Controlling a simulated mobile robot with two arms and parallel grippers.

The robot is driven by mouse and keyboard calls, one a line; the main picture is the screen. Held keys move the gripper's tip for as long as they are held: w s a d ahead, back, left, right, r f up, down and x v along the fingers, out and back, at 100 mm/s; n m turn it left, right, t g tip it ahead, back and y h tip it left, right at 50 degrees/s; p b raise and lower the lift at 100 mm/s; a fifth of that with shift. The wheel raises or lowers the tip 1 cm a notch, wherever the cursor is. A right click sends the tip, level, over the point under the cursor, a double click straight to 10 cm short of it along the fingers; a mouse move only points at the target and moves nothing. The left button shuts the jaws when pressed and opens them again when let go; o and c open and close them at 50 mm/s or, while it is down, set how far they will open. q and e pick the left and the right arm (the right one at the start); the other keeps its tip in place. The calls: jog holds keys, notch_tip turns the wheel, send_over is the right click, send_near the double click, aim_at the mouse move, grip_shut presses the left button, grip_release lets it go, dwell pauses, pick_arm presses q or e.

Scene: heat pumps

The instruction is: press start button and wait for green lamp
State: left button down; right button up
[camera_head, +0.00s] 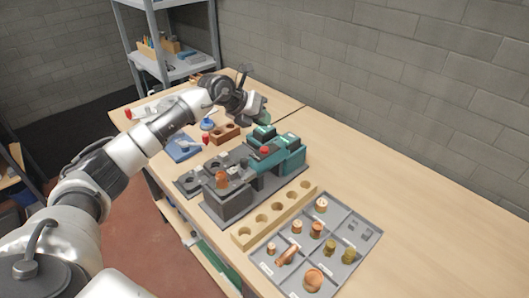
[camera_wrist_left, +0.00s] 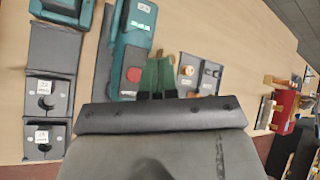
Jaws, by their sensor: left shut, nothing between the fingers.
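My left gripper (camera_head: 262,115) is over the far part of the bench, beyond the teal machine (camera_head: 285,155). Its green fingers (camera_wrist_left: 158,76) are shut together and empty in the left wrist view. They appear between the teal machine (camera_wrist_left: 130,45) with its red round button (camera_wrist_left: 133,74) and a small grey box (camera_wrist_left: 198,76) with labels and round fittings. The red button (camera_head: 292,150) also shows in the head view. I cannot tell which fitting is the start button, nor whether the fingertips touch anything. My right gripper is not in view.
A grey tray (camera_head: 340,248) with copper and brass parts lies nearest, beside a wooden block with holes (camera_head: 272,216). A brown block (camera_head: 225,133) and blue item (camera_head: 183,147) lie near my left arm. The bench's right side is clear. A shelf stands behind.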

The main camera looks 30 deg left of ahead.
aim_at(263, 147)
pick_arm(q)
notch_tip(263, 147, down, 6)
jog(key=b, duration=0.3)
jog(key=shift+f, duration=0.1)
dwell(1.0)
dwell(0.8)
jog(key=shift+f+b, duration=0.4)
jog(key=shift+f, duration=0.45)
dwell(0.7)
jog(key=shift+r+p, duration=0.4)
jog(key=shift+r, duration=0.45)
jog(key=shift+r, duration=0.1)
